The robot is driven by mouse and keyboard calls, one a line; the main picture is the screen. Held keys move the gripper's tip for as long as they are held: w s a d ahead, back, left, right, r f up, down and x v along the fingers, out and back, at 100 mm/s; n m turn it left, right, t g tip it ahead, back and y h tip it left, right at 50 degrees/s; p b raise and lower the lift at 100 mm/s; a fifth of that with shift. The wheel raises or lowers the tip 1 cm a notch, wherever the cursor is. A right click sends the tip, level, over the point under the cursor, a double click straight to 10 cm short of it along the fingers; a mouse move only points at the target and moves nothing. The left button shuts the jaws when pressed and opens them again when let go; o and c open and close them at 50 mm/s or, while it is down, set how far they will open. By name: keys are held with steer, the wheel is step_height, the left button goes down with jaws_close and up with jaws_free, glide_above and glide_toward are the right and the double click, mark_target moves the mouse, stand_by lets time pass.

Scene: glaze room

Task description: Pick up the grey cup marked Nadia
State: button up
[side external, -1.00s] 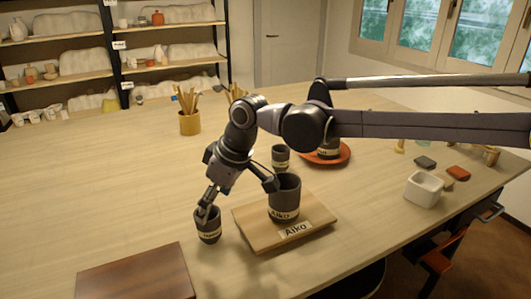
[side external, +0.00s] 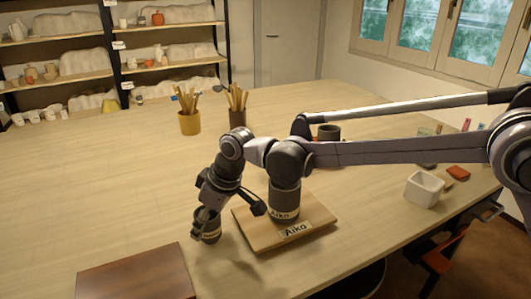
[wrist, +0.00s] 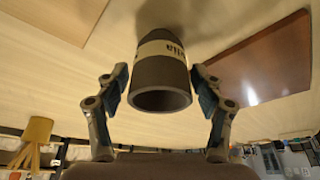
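A small dark grey cup (side external: 211,236) with a pale name band stands upright on the table, left of the light wooden board. Its lettering is too small to read in the side view. In the wrist view the cup (wrist: 160,75) shows its open rim toward me, with part of an upside-down name on the band. My gripper (side external: 207,228) is lowered around this cup. In the wrist view my gripper (wrist: 160,75) has one finger on each side, with a narrow gap visible between each finger and the cup wall.
A larger grey cup marked Aiko (side external: 284,200) stands on the light board (side external: 258,236), close to my gripper's right. A dark brown board (side external: 135,275) lies at front left. A grey cup (side external: 328,132) shows behind my arm. A white container (side external: 424,190) stands at right.

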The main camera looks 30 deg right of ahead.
steer(key=c, duration=0.8)
steer(key=shift+o, duration=0.2)
steer(key=shift+r, duration=0.15)
